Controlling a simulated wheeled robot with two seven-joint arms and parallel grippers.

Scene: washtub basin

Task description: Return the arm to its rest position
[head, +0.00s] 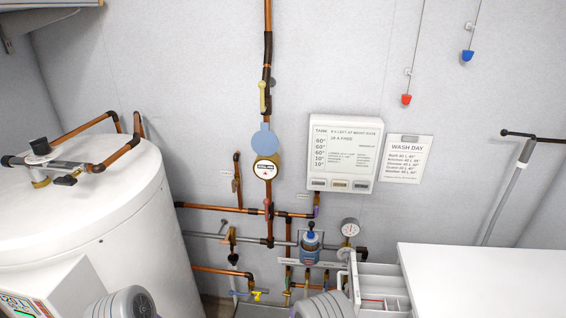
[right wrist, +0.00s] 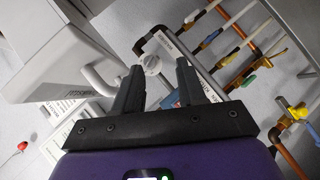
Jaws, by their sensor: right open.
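My right gripper (right wrist: 158,82) shows in the right wrist view with its two dark fingers apart. Nothing is held between them. Behind the fingers are a round white gauge (right wrist: 151,65) and a white curved handle-like part (right wrist: 98,80), both apart from the fingers as far as I can tell. In the head view two grey rounded parts of my own arms show at the bottom edge, but neither gripper shows there. My left gripper is in no view.
A white tank (head: 90,225) stands at the left. Copper pipes (head: 268,100) run along the wall, with a water meter (head: 265,170), a pressure gauge (head: 350,227) and a blue-topped valve (head: 310,240). A white panel (head: 345,150) hangs at centre. A white worktop (head: 480,275) and an open drawer (head: 380,280) are lower right.

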